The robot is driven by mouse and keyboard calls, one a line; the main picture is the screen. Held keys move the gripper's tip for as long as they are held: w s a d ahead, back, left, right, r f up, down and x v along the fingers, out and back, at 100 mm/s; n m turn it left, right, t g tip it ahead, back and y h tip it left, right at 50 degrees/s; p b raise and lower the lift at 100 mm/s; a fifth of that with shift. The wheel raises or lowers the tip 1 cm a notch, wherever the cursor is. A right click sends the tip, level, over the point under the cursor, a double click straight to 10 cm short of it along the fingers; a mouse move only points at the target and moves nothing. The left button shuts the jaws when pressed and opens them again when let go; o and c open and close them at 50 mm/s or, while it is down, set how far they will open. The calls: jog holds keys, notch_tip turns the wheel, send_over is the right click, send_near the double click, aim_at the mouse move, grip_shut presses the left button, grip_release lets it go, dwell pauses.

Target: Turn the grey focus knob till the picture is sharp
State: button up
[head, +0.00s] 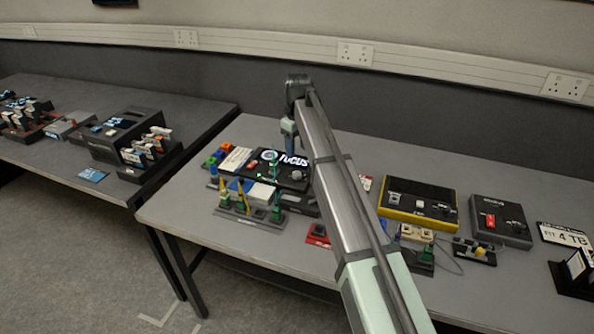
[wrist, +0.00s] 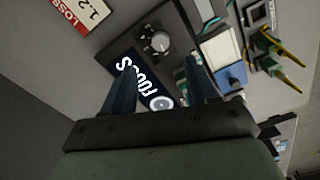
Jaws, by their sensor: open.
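The grey focus knob (wrist: 160,41) sits on a dark box, with pale marks around it. In the head view the knob (head: 297,175) is at the box's front right. The dark screen (wrist: 140,82) beside it shows white "FOCUS" lettering and a round emblem; the letters are readable, but fine sharpness is hard to judge. My gripper (wrist: 160,66) is open with nothing between its fingers. It points down above the box, and its fingers cover part of the screen. In the head view my gripper (head: 290,143) is behind the knob, over the screen side.
A cable rack (head: 250,217) with green and yellow plugs stands in front of the box. A yellow-edged device (head: 418,205) and a grey device (head: 500,222) stand to the right. A loss label (wrist: 80,12) lies near the box. Bare table shows at front left.

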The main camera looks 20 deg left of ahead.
aim_at(297, 173)
notch_tip(297, 173, down, 10)
jog(key=shift+r, duration=0.1)
dwell(0.4)
jog(key=shift+c, duration=0.2)
jog(key=c, duration=1)
jog(key=m, duration=0.4)
jog(key=shift+m, duration=2.1)
